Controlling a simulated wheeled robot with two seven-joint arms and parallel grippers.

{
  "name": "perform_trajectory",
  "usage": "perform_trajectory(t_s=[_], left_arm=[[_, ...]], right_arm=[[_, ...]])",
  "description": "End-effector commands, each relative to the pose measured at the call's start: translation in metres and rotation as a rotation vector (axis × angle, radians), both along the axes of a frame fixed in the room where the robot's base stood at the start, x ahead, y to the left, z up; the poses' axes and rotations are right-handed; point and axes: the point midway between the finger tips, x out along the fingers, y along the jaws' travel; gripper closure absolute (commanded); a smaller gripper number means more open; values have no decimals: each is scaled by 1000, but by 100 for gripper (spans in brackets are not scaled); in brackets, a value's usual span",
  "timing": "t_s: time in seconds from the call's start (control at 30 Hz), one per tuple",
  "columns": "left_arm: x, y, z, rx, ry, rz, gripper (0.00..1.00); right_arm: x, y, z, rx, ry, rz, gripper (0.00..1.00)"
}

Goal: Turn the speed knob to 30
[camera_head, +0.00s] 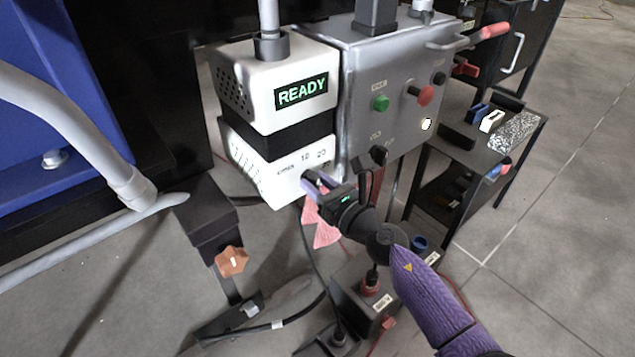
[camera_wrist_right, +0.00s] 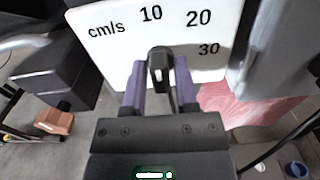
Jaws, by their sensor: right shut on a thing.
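The speed knob (camera_wrist_right: 158,70) is a dark knob on the white control box, seen in the right wrist view between my fingers. The white panel (camera_wrist_right: 110,50) carries the marks cm/s, 10, 20 and 30. The knob's light line points up, close to the 10 mark. My right gripper (camera_wrist_right: 160,88) is shut on the knob, with a purple finger on each side. In the head view my right gripper (camera_head: 313,183) is at the lower right of the white box (camera_head: 270,165) and hides the knob and the 30 mark. My left gripper is not in view.
The box's green display (camera_head: 302,91) reads READY. A grey panel (camera_head: 362,75) beside it holds a green button (camera_head: 380,103) and a red button (camera_head: 425,95). A side table (camera_head: 470,150) stands at the right. An orange knob (camera_head: 231,261) is at the lower left.

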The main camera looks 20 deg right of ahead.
Motion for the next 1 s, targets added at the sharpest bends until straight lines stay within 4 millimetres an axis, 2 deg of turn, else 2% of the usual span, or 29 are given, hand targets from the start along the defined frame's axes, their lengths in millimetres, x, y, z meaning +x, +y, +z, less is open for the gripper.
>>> perform_trajectory(t_s=[0.27, 0.73, 1.0], left_arm=[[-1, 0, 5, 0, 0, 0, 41], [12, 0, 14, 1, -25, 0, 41], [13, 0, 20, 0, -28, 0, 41]], right_arm=[[0, -1, 1, 159, 59, -1, 100], [1, -2, 1, 578, 210, -1, 100], [1, -3, 0, 819, 299, 0, 100]])
